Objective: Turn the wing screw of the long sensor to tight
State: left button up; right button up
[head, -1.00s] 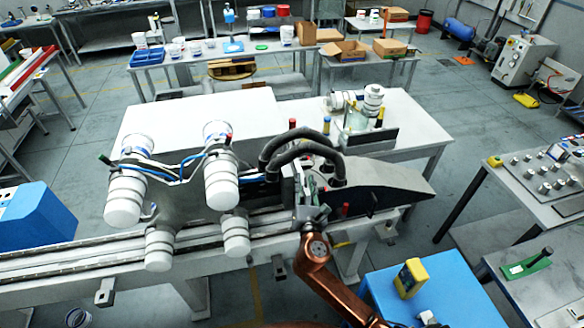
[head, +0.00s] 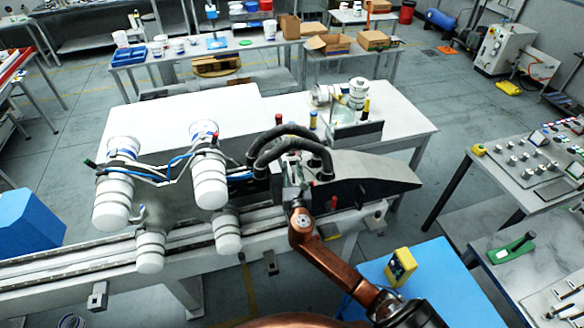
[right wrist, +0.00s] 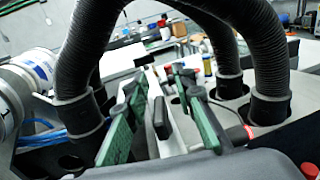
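My right gripper (right wrist: 163,112) is open in the right wrist view. Its two green fingers stand apart, one on each side of a small black upright tab (right wrist: 161,118). The tab touches neither finger as far as I can see. I cannot tell whether it is the wing screw or part of the long sensor. In the head view my right gripper (head: 297,188) is small and dark, at the machine's middle beside the black hoses, and my copper arm partly covers the spot. The long sensor and its wing screw are not clearly identifiable there. My left gripper is not in view.
Thick black hoses (right wrist: 83,55) arch close around the gripper in the right wrist view. A red knob (head: 333,202) stands just right of the gripper. White cylinders (head: 209,182) with blue cables sit to the left. A yellow device (head: 400,266) stands on a blue-topped surface.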

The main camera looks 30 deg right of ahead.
grip_shut()
dwell(0.3)
dwell(0.3)
